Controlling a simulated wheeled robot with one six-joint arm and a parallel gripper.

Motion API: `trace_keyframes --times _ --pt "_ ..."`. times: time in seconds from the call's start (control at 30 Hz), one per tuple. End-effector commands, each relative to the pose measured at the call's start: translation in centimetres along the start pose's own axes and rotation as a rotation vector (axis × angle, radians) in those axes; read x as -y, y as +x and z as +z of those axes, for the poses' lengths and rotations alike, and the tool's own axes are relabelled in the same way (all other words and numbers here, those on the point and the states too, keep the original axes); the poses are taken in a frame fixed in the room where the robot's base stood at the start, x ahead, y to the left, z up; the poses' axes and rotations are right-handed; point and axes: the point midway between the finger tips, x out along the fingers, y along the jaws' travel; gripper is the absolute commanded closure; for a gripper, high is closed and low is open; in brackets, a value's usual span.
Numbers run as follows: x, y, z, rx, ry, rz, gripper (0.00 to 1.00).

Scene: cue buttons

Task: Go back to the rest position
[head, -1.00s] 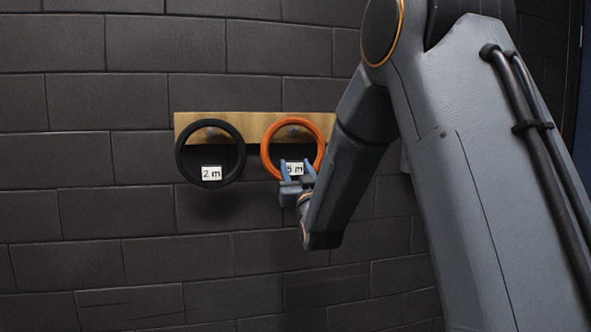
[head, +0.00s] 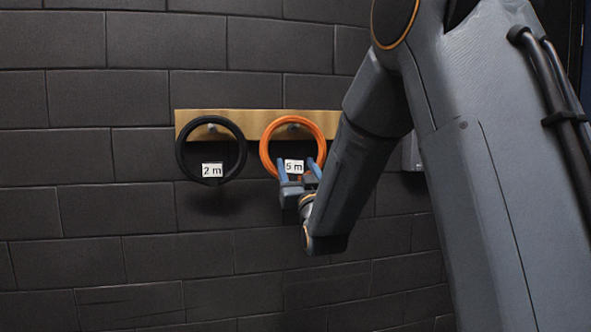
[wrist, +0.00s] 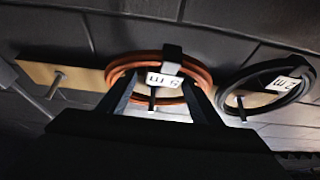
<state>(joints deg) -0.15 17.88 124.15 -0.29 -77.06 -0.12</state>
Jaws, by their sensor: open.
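My gripper (head: 300,170) is open, with its two blue fingers just below and in front of an orange coil (head: 265,150). The coil hangs on a peg on a wooden board (head: 259,119) and carries a white "5 m" tag. The tag shows between the fingers, and nothing appears gripped. A black coil (head: 180,150) with a "2 m" tag hangs on the peg to the left.
The dark block wall (head: 100,230) stands behind the board. In the wrist view a bare peg (wrist: 56,84) stands out from the board. A grey box (head: 411,153) is partly hidden behind my arm. The space below the coils looks clear.

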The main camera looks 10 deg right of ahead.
Motion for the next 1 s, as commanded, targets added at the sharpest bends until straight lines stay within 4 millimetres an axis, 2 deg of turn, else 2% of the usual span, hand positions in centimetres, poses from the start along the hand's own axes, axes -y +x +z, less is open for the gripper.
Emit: trace_keyframes --times 0.03,0.2,0.33,0.43,0.57,0.63,0.77,0.9,0.97,1.0 --pt "-0.4 -1.6 1.4 0.029 0.003 0.011 0.35" --pt "-0.8 -4.1 1.6 0.036 0.003 0.016 0.35" --pt "-0.5 -5.1 1.4 0.034 0.003 0.012 0.35" --pt "-0.4 -5.6 2.3 0.080 0.003 0.010 0.35" --pt "-0.2 -7.1 6.0 0.255 0.004 0.007 0.35" --pt "-0.1 -8.8 8.8 0.393 0.004 0.006 0.35" --pt "-0.1 -13.5 14.0 0.669 0.004 0.005 0.35" --pt "-0.1 -20.2 18.3 0.965 0.004 0.005 0.35" --pt "-0.1 -23.6 19.6 1.094 0.004 0.004 0.35" --pt "0.0 -25.9 20.3 1.179 0.004 0.004 0.35"
